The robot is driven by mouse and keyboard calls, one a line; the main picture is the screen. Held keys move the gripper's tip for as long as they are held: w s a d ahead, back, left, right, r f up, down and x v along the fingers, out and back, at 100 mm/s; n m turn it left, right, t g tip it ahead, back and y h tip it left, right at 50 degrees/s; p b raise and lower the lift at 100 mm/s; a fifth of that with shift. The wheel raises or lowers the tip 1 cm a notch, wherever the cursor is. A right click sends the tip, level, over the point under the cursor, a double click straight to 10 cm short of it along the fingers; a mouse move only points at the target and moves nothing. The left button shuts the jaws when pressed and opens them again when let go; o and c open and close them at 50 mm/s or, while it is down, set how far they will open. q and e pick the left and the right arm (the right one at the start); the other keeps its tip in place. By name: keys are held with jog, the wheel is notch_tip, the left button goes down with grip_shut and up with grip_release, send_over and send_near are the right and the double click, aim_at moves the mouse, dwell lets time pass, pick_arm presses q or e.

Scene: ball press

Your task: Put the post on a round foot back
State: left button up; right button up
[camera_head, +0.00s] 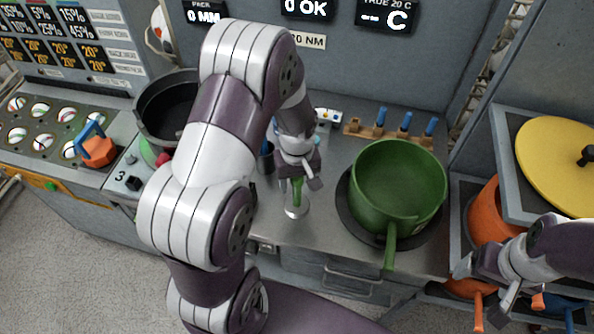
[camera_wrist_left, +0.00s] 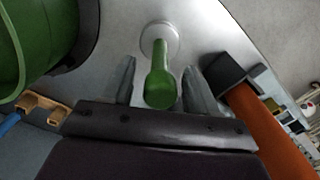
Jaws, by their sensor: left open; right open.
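The post on a round foot has a green upper part (camera_head: 297,192) and a pale metal round foot (camera_head: 297,211). It stands on the grey metal counter, left of the green pan. My left gripper (camera_head: 298,178) is open just above it. In the left wrist view the post (camera_wrist_left: 160,85) is between the two spread fingers of my left gripper (camera_wrist_left: 161,88), with a gap on both sides. Its foot (camera_wrist_left: 159,38) shows beyond the fingertips. My right gripper (camera_head: 486,284) is open and empty at the lower right, by the orange pots.
The green pan (camera_head: 395,185) sits on a dark round plate, its handle toward the front. A wooden rack (camera_head: 385,134) with blue pegs lies behind it. A yellow lid (camera_head: 555,155) is at right.

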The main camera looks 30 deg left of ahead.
pick_arm(q)
jog(key=r, duration=0.3)
jog(key=r+b, duration=0.1)
jog(key=r, duration=0.6)
jog(key=shift+s+d+r+b, duration=0.1)
jog(key=shift+s+d+b, duration=0.2)
jog(key=shift+s, duration=0.05)
jog(key=s+d+f+m+t, duration=0.1)
jog(key=s+d+m, duration=0.3)
jog(key=s+m, duration=0.4)
jog(key=shift+s+d+f, duration=0.15)
jog(key=shift+d+f, duration=0.2)
jog(key=shift+f, duration=0.35)
